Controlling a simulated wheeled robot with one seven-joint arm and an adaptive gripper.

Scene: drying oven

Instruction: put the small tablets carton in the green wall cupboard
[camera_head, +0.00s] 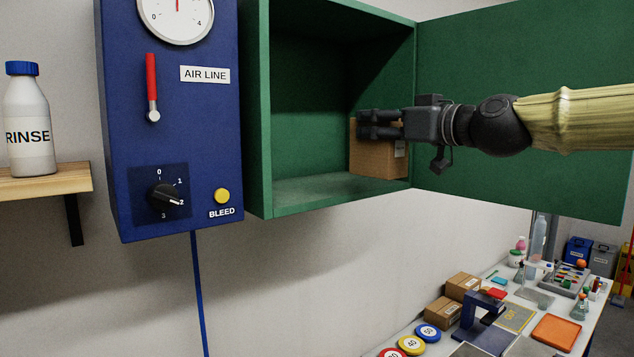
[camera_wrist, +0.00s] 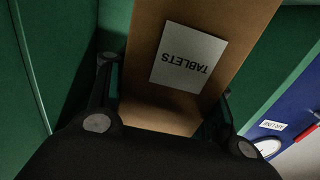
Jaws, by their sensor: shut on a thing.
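The small tablets carton (camera_head: 378,160) is a brown box inside the green wall cupboard (camera_head: 340,196), at the right side of its opening. My gripper (camera_head: 368,124) reaches in from the right and is shut on the carton. In the wrist view the carton (camera_wrist: 165,100) sits between my fingers, its white TABLETS label (camera_wrist: 187,57) facing the camera. The carton's base is close to the cupboard floor; I cannot tell whether it touches. The cupboard door (camera_head: 530,150) is open wide to the right, behind my arm.
A blue air line panel (camera_head: 170,110) with a red lever and knob adjoins the cupboard's left side. A shelf (camera_head: 45,182) with a RINSE bottle (camera_head: 28,120) is farther left. A cluttered bench (camera_head: 470,345) stands below right. The cupboard's left half is empty.

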